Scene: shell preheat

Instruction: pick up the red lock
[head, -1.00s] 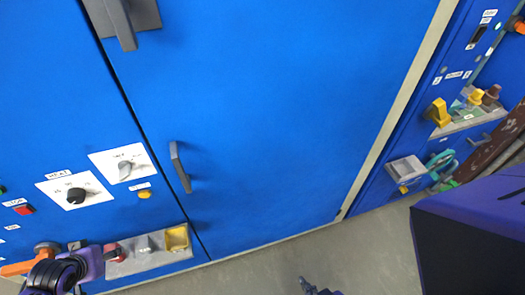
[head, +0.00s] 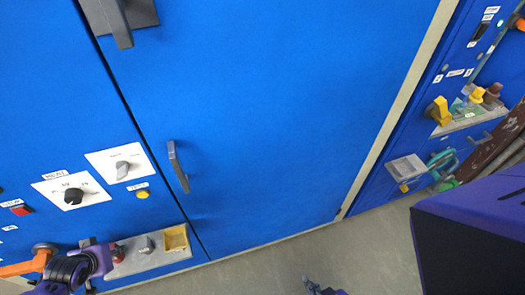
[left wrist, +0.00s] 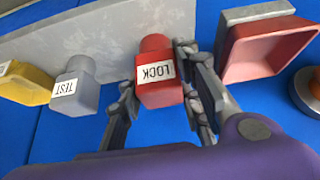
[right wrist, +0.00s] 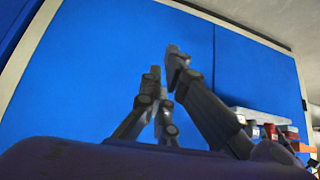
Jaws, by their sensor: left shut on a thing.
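The red lock (left wrist: 160,84), a block labelled LOCK, sits on the grey mounting plate in the left wrist view. My left gripper (left wrist: 158,82) is shut on it, with dark fingers on its left and right sides.
Beside the lock are the grey TEST block (left wrist: 74,85), a yellow block (left wrist: 25,84) and an open red tray (left wrist: 262,55). A cabinet handle (head: 178,167) sticks out above. The floor (head: 270,270) is clear.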

